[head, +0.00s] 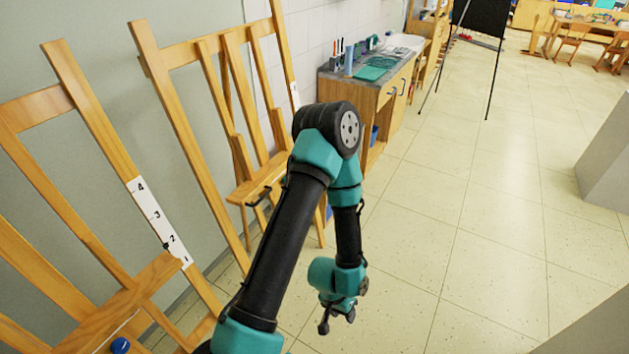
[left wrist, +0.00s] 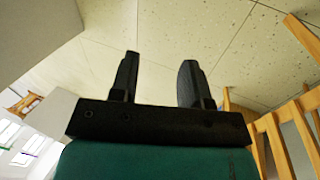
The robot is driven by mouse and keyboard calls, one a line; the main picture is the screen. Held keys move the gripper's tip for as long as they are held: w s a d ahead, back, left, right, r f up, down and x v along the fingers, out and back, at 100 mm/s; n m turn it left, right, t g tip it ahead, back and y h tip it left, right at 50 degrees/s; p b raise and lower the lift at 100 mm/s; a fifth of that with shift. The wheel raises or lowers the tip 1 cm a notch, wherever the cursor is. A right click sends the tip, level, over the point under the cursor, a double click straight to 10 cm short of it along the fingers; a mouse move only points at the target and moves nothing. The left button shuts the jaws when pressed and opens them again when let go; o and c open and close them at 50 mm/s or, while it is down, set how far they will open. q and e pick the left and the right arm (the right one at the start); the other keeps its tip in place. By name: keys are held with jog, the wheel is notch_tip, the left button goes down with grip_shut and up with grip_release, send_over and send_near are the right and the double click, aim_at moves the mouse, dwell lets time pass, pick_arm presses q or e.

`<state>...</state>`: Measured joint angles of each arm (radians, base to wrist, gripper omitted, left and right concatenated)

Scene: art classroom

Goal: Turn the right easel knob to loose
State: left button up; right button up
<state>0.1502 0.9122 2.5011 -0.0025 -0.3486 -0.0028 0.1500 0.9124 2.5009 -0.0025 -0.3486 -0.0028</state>
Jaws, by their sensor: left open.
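Two wooden easels lean by the left wall in the head view. The right easel (head: 171,90) has a small ledge with a dark knob or clamp (head: 257,199) at its front; I cannot tell how that part is set. The nearer left easel (head: 92,124) carries a blue knob (head: 120,345) at the bottom edge. My left gripper (head: 338,314) hangs low over the floor, to the right of and apart from the right easel. In the left wrist view the left gripper (left wrist: 160,62) is open, with nothing between its fingers. My right gripper is not in view.
A number strip (head: 158,220) is on the left easel. A counter (head: 366,88) with a green mat stands behind my arm. A grey block (head: 608,150) is at the right. The tiled floor between is clear. Wooden bars (left wrist: 295,130) show at right in the left wrist view.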

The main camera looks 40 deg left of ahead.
pick_arm(q)
jog(key=shift+o, duration=0.2)
jog(key=shift+o, duration=0.8)
jog(key=shift+w, duration=0.2)
jog(key=o, duration=0.3)
jog(key=w+a+f+t+y, duration=0.1)
jog(key=w+a+t, duration=0.1)
jog(key=w, duration=0.4)
jog(key=w+a+f+n+t+y, duration=0.1)
jog(key=w+a+t+y, duration=0.1)
jog(key=w, duration=0.4)
jog(key=shift+w+a+t, duration=0.4)
jog(key=shift+a+t, duration=0.1)
jog(key=shift+a, duration=0.3)
jog(key=w+a+r+n+t+y, duration=0.35)
jog(key=w+a+y, duration=0.65)
jog(key=w+a, duration=0.4)
jog(key=s+a+r+n+g+y, duration=0.2)
jog(key=a+r+n+g+y, duration=0.2)
jog(key=a+r+g+y, duration=0.2)
jog(key=a+g+y, duration=0.2)
jog(key=a+g, duration=0.1)
jog(key=a, duration=0.1)
jog(key=shift+y, duration=0.4)
